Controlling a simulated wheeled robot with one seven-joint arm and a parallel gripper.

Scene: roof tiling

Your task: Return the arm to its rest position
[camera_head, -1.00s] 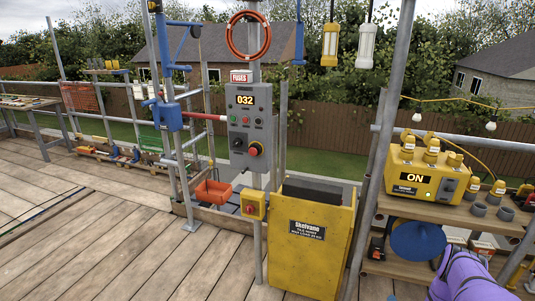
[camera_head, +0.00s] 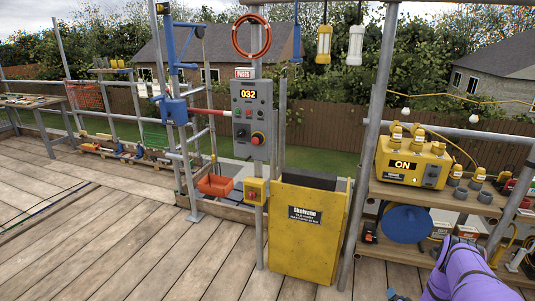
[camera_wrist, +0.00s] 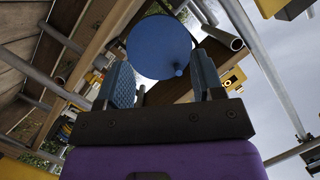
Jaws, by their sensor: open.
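My arm, in purple, shows at the lower right of the head view, in front of the shelf unit. In the wrist view my gripper (camera_wrist: 163,75) has its two blue-grey ridged fingers wide apart, with nothing held between them. A round blue disc (camera_wrist: 158,46) with a small knob shows beyond and between the fingers. It looks like the blue round thing (camera_head: 407,224) on the lower shelf in the head view. The gripper itself is not clearly visible in the head view.
The wooden shelf unit (camera_head: 431,200) bears a yellow power box (camera_head: 411,165) reading ON. A metal pole (camera_head: 369,140) stands left of it. A yellow hoist bin (camera_head: 308,240) and grey control box (camera_head: 251,120) stand mid-view. The plank deck (camera_head: 110,240) at left is open.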

